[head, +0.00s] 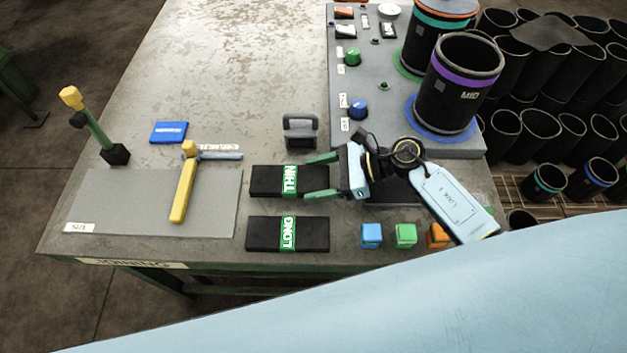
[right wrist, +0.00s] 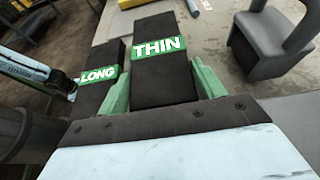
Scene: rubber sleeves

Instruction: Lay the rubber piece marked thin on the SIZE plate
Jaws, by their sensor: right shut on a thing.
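The rubber piece marked THIN (head: 268,181) is a black slab with a green and white label, lying on the bench. My right gripper (head: 322,176) has its green fingers on both sides of its right end and is shut on it. The right wrist view shows the same THIN piece (right wrist: 160,85) between the fingers. The flat grey plate (head: 120,200) lies at the left of the bench, with a small white tag whose text is hard to read. A yellow-handled tool (head: 184,190) lies across its right part. My left gripper does not show.
A black piece marked LONG (head: 262,233) lies in front of the THIN piece. A grey handled block (head: 300,131) stands behind it. Small coloured cubes (head: 405,235) sit at the front right.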

